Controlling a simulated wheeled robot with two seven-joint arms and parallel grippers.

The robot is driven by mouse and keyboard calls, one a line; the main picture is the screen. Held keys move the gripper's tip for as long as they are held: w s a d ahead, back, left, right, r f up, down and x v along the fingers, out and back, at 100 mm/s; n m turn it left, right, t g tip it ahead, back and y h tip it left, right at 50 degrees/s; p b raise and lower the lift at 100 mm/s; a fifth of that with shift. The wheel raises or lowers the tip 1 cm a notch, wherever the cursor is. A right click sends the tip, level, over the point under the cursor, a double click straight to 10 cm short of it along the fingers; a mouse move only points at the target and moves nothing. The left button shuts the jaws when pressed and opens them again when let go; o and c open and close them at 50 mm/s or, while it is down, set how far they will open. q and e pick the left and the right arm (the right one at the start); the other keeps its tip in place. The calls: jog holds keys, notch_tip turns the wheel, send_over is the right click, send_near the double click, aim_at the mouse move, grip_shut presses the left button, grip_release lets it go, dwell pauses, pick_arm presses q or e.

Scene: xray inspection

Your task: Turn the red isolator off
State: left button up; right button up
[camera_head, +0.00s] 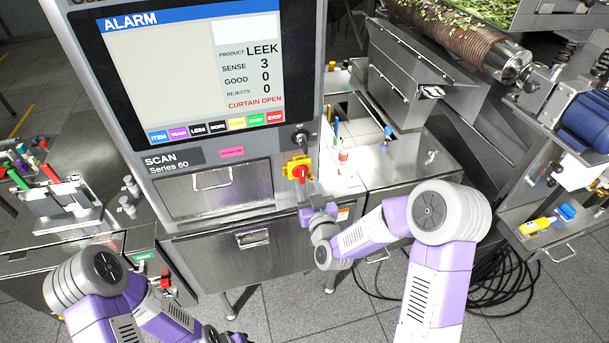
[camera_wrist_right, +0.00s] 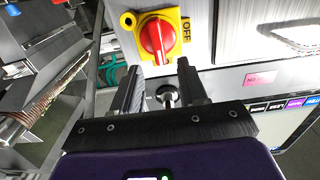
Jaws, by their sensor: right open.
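The red isolator (camera_head: 300,171) is a red rotary knob on a yellow plate, on the front of the scanner cabinet below the screen's right corner. In the right wrist view the red knob (camera_wrist_right: 157,40) shows with its grip ridge roughly upright in the picture, and an OFF label (camera_wrist_right: 187,30) lies on the plate to its right. My right gripper (camera_head: 309,194) is close to the isolator, just below it in the head view. In the wrist view its two fingers (camera_wrist_right: 159,80) are apart and empty, with the knob beyond their tips. My left gripper (camera_head: 226,336) is partly cut off at the bottom edge.
A key switch (camera_head: 300,137) sits above the isolator; it also shows between the fingers in the wrist view (camera_wrist_right: 167,97). The alarm screen (camera_head: 190,70) is at upper left. Steel drawers (camera_head: 215,190) lie left of the isolator, and a steel bench (camera_head: 420,160) stands right.

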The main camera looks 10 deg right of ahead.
aim_at(303, 174)
jog(key=shift+w, duration=2.15)
grip_shut()
